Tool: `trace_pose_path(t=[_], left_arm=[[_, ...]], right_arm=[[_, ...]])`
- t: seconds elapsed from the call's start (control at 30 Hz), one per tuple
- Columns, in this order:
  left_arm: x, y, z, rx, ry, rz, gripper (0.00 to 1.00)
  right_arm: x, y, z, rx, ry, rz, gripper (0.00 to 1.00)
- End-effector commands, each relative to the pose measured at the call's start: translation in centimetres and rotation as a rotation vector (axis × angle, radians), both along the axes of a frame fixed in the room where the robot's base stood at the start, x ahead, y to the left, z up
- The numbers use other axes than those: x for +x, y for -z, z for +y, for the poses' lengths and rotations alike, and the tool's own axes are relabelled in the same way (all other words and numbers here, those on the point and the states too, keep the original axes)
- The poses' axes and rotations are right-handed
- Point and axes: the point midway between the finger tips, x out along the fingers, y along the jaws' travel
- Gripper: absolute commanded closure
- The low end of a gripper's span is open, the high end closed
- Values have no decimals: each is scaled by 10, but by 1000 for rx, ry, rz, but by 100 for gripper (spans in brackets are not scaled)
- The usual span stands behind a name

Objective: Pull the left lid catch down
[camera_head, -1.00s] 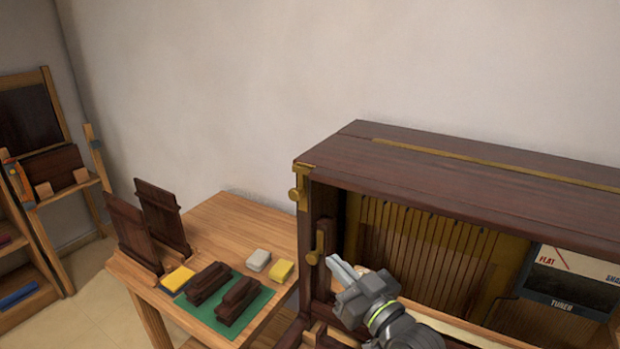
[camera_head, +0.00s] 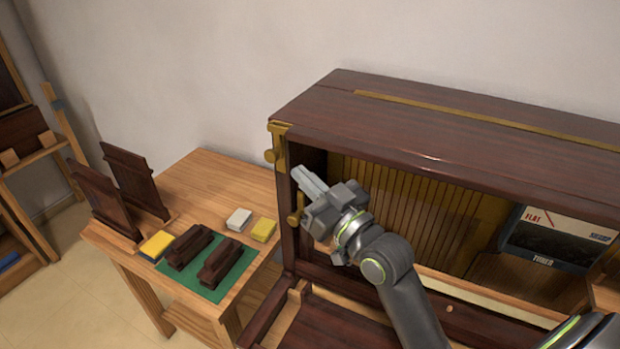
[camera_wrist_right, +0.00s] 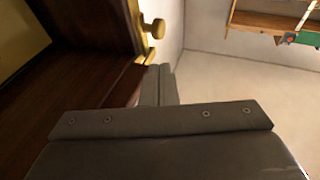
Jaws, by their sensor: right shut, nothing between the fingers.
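A brass catch (camera_head: 277,148) with a round knob is on the upper left front corner of the dark wooden piano case (camera_head: 420,118), just under its lid. A second brass fitting with a knob (camera_head: 295,212) sits lower on the inner left side, partly hidden by my right gripper. My right gripper (camera_head: 306,180) is shut and empty, its fingertips just right of and below the upper catch in the head view. In the right wrist view the brass catch (camera_wrist_right: 150,28) shows beyond the shut fingers (camera_wrist_right: 158,84), and they look apart from it. My left gripper is not in view.
A wooden side table (camera_head: 215,185) at left holds two dark upright boards, a green mat (camera_head: 190,285) with dark blocks, and yellow and white pads. The case's open front shows brass-coloured slats and a tuner (camera_head: 555,242). A pale wall stands behind.

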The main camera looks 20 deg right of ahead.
Motion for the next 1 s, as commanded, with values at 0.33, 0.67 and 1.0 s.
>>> trace_pose_path(t=[0.33, 0.67, 1.0], left_arm=[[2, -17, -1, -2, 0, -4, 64], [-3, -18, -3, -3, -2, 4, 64], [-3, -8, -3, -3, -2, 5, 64]], right_arm=[[52, -16, 16, 1, 0, 1, 100], [60, -16, 18, -1, 0, 1, 100], [60, -6, 18, -2, 0, 2, 100]])
